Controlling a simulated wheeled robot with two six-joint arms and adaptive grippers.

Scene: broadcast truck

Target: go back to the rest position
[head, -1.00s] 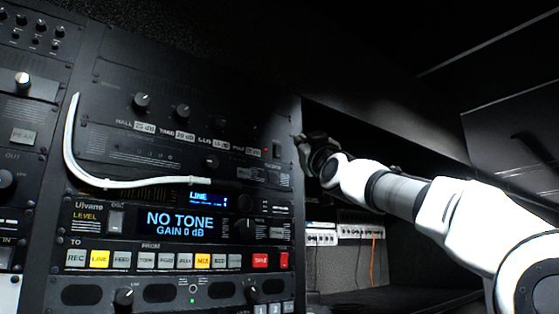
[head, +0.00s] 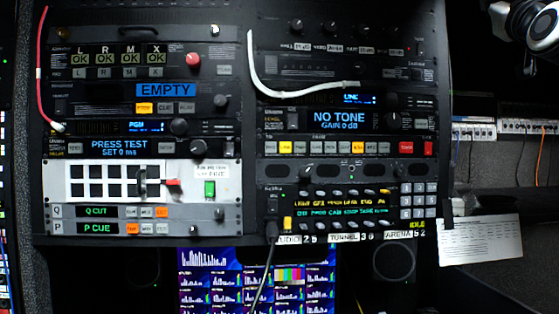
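The end of my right arm (head: 535,30) shows at the top right corner, white with dark joint parts. My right gripper (head: 494,6) is a dark shape at the top edge there, mostly cut off and too dark to show its fingers. It is to the right of the equipment rack (head: 449,130) and seems apart from it. My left arm and gripper are not in view.
The rack holds audio units, including a display (head: 340,117) reading NO TONE. A white cable (head: 262,80) and a red cable (head: 43,70) hang at its front. A dark cable (head: 268,265) hangs below. A paper sheet (head: 480,240) is at right.

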